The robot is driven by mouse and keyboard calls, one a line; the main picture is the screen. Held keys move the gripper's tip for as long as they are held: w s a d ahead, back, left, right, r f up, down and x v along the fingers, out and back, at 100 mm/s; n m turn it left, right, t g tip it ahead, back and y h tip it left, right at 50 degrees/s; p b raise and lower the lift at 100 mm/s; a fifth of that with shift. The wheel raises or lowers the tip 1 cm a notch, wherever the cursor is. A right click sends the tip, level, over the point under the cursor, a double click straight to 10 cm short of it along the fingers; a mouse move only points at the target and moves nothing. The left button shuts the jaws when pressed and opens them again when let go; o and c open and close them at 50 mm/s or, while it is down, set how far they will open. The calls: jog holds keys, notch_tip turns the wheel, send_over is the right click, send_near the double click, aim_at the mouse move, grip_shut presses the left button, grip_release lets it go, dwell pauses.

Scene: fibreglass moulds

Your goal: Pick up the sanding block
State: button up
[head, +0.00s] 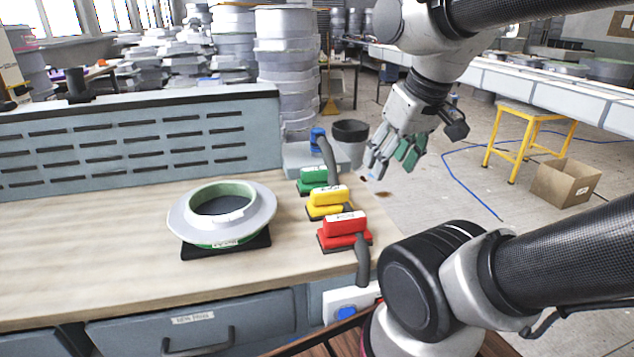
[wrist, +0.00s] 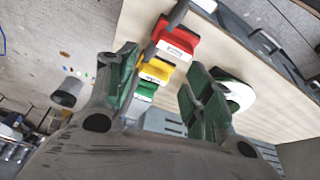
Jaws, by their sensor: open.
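Three sanding blocks with dark bases and pale labels stand in a row near the bench's right edge: green (head: 315,179), yellow (head: 328,202) and red (head: 344,225). The task does not say which. In the wrist view the red block (wrist: 175,40), yellow block (wrist: 156,70) and green block (wrist: 146,90) show beyond and between my fingers. My gripper (head: 389,164) is open and empty, raised to the right of the blocks and apart from them. Its green-padded fingers also show in the wrist view (wrist: 165,88).
A round mould (head: 178,222) sits on a dark pad left of the blocks. A dark grey hose or handle (head: 363,262) hangs at the bench edge by the red block. A slotted panel (head: 130,137) backs the bench (head: 90,262). The bench's left half is clear.

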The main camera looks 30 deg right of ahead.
jog(key=shift+o, duration=0.4)
jog(key=o, duration=0.6)
jog(key=shift+w+a+r+m, duration=0.1)
jog(key=shift+w+m, duration=0.2)
jog(key=shift+w, duration=0.1)
jog(key=shift+o, duration=0.2)
jog(key=m+g+y, duration=0.3)
jog(key=m+y, duration=0.1)
jog(key=m, duration=1.5)
send_over(313, 180)
jog(key=w+d, duration=0.1)
jog(key=d, duration=0.3)
notch_tip(313, 180, down, 14)
jog(key=shift+w+a+r, duration=0.1)
jog(key=shift+r, duration=0.15)
jog(key=shift+w+f+m+y, duration=0.15)
jog(key=shift+f+m+y, duration=0.15)
jog(key=shift+f, duration=0.05)
jog(key=x, duration=0.7)
jog(key=shift+s+a+f, duration=0.15)
jog(key=shift+s+f, duration=0.05)
jog(key=shift+s, duration=0.1)
